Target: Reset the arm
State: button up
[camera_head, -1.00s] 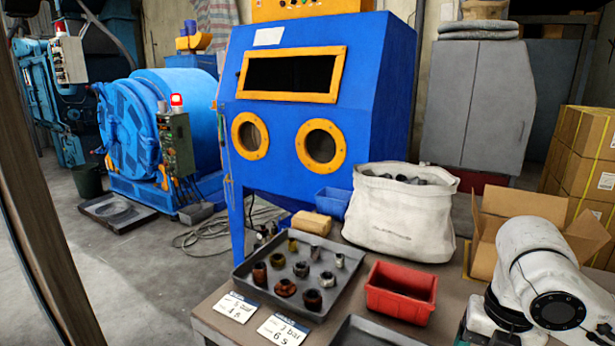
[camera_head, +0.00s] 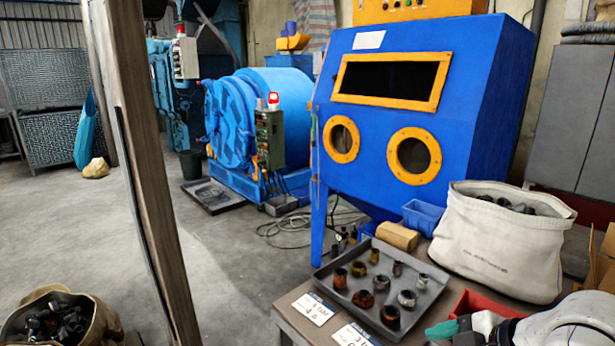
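Part of my white arm (camera_head: 568,322) shows at the bottom right corner, over the near right end of the workbench, cut off by the picture edge.
A grey tray (camera_head: 432,292) of several metal fittings, a red bin (camera_head: 478,304) and a white sack (camera_head: 500,242) are on the workbench. The blue blast cabinet (camera_head: 425,110) stands behind. A parts sack (camera_head: 100,318) sits bottom left.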

jog(key=s+a+f+m+g+p, duration=0.2)
jog(key=s+a+f+m, duration=0.1)
jog(key=s+f+m, duration=0.85)
jog(key=s+d+f+m+g+h, duration=0.1)
jog(key=s+d+f+m+h, duration=0.1)
jog(key=s+f, duration=0.3)
jog(key=s+d+f+m+g+h+p, duration=0.1)
jog(key=s+d+f+m+g+h, duration=0.1)
jog(key=s+d+f, duration=0.3)
jog(key=s, duration=0.4)
jog(key=shift+s+h, duration=0.3)
jog(key=shift+h, duration=0.1)
jog(key=shift+f+m, duration=0.1)
jog(key=shift+m, duration=0.15)
